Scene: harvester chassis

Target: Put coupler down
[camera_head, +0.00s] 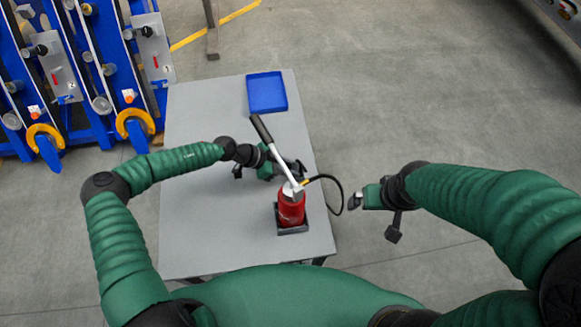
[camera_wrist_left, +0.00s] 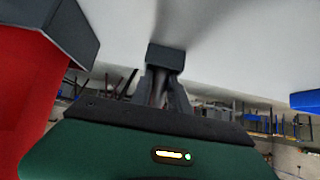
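A black hose (camera_head: 340,192) leaves the top of the red pump (camera_head: 291,209) and loops down past the table's right edge. I cannot clearly make out a coupler at its lower end. My left gripper (camera_head: 281,171) is over the table behind the pump, its tips partly hidden by the pump's lever. In the left wrist view its fingers (camera_wrist_left: 165,60) look closed together, with nothing visible between them. The pump (camera_wrist_left: 30,85) stands close beside it there. My right gripper (camera_head: 355,202) is off the table's right side, near the hose loop; its grey tips are too small to read.
The pump sits in a dark holder (camera_head: 293,230) on the grey table (camera_head: 190,235). Its long lever (camera_head: 276,150) slants up left. A blue tray (camera_head: 266,92) lies at the back right of the table. Blue racks (camera_head: 90,75) stand at the left. The table's left part is clear.

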